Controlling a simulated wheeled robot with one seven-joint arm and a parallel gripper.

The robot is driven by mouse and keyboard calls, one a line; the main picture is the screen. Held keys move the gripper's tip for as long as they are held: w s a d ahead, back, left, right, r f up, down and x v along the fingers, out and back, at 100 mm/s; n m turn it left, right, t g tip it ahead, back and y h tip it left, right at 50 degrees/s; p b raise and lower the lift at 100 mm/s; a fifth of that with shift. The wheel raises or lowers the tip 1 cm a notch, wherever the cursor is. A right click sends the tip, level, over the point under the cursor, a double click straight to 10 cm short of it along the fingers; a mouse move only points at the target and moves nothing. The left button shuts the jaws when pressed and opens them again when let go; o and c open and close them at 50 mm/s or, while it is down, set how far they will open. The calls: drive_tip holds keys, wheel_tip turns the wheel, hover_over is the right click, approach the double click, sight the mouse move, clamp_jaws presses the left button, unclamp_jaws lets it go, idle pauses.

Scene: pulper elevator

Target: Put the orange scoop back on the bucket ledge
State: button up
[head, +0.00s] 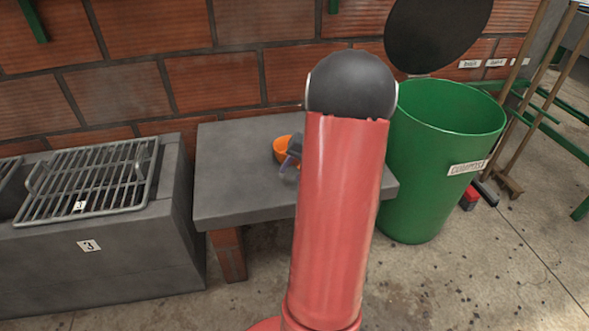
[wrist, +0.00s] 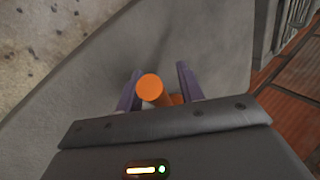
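The orange scoop (head: 283,150) is at the grey concrete ledge (head: 235,180), left of the green bucket (head: 440,140). My red arm hides part of the ledge and perhaps part of the scoop. In the wrist view, the two purple fingers (wrist: 158,84) stand apart on either side of the scoop's round orange handle (wrist: 151,87). A gap shows between the handle and the right finger. The scoop's bowl is mostly hidden there.
A grey block with a metal grate (head: 95,180) and a label "3" stands left of the ledge, across a narrow gap. A brick wall (head: 215,80) runs behind. A dark round lid (head: 435,35) is above the bucket. Poles lean at the right.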

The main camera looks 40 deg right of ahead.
drive_tip(key=shift+r, duration=0.25)
drive_tip(key=v, duration=1.2)
drive_tip(key=w+a+r+n+g+h, duration=0.1)
drive_tip(key=a+r+n, duration=0.15)
drive_tip(key=a, duration=0.65)
drive_tip(key=a+r+n+h, duration=0.1)
drive_tip(key=a+r+n, duration=0.15)
drive_tip(key=a, duration=0.65)
drive_tip(key=s+a+n+t, duration=0.1)
drive_tip(key=s+a+n, duration=0.1)
drive_tip(key=s+a, duration=0.3)
drive_tip(key=s+a+n+h, duration=0.1)
drive_tip(key=s+a+n, duration=0.2)
drive_tip(key=a, duration=0.9)
drive_tip(key=s+p, duration=0.1)
drive_tip(key=s, duration=0.2)
drive_tip(key=shift+t+h, duration=0.3)
drive_tip(key=shift+t, duration=0.1)
drive_tip(key=shift+d, duration=0.1)
